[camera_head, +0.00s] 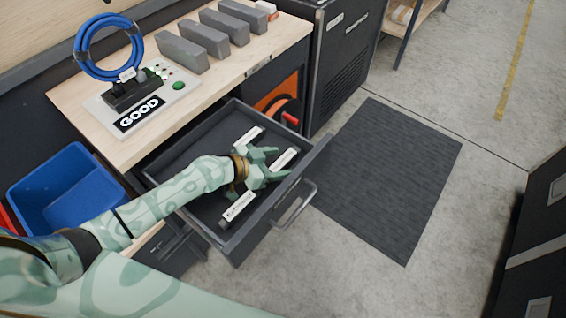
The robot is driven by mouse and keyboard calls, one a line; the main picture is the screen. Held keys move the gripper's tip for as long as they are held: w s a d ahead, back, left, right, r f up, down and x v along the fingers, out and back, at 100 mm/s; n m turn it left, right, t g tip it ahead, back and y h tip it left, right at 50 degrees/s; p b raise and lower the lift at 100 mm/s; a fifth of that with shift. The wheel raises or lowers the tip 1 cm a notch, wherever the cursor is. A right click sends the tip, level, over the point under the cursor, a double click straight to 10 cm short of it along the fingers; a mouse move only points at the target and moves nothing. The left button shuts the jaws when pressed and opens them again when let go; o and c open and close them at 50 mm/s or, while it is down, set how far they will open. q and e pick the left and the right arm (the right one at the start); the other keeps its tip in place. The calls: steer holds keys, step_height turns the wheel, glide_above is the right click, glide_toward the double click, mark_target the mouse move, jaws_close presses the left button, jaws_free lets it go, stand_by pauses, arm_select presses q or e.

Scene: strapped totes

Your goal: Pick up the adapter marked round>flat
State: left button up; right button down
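Three small dark adapters with white labels lie in the open grey drawer (176,153). One adapter (248,138) is toward the back, one (285,158) is on the right, and one (238,207) is near the front left. The label writing is too small to read surely, so I cannot tell which is marked round>flat. My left gripper (280,164) reaches into the drawer with its fingers spread. It is over or beside the right adapter, and its fingers partly hide that one. I cannot tell whether they touch it. My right gripper is not in view.
The wooden bench (75,100) behind the drawer holds a white test board (183,88) with a GOOD sign, a blue cable coil (82,40) and several grey blocks (182,52). A blue bin (62,185) stands left. A dark mat (390,170) lies on clear floor at right.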

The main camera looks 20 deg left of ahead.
arm_select(q)
steer(key=c, duration=1.2)
steer(key=shift+o, duration=0.2)
